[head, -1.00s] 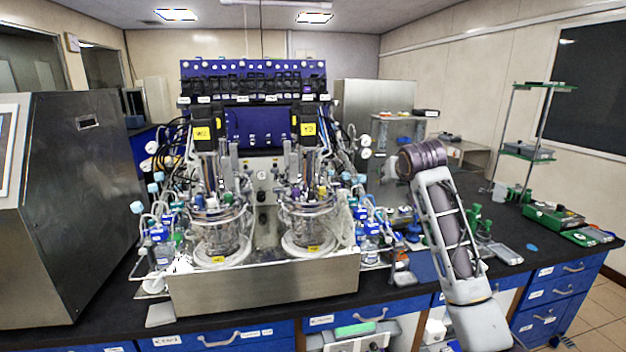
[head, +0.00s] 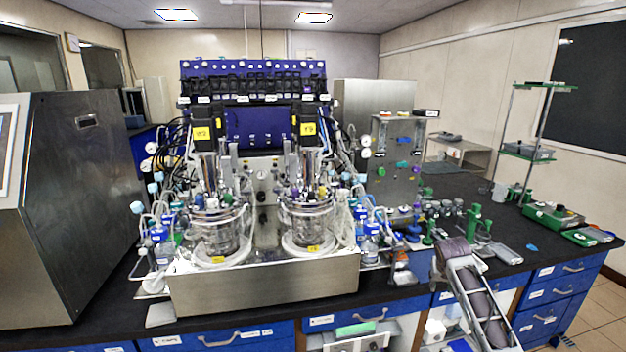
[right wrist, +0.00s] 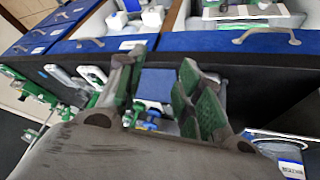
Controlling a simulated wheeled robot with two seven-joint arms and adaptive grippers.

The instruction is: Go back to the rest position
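My right gripper (right wrist: 160,76) shows in the right wrist view with its two green-padded fingers apart. It is open, and nothing is held between the pads. A blue flat patch lies beyond the gap. In the head view my right arm is low at the bottom right, in front of the bench's front edge. My left gripper and arm are not in view. The twin bioreactors, with a left glass vessel (head: 218,236) and a right glass vessel (head: 307,226), stand upright in a steel tray (head: 265,290), apart from my right arm.
The black bench carries a steel cabinet (head: 75,200) at left. Small green-and-grey fittings (head: 472,218) and a green tray (head: 553,215) are at right. Blue drawers (head: 552,292) line the front. A green two-shelf stand (head: 525,150) rises at the back right.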

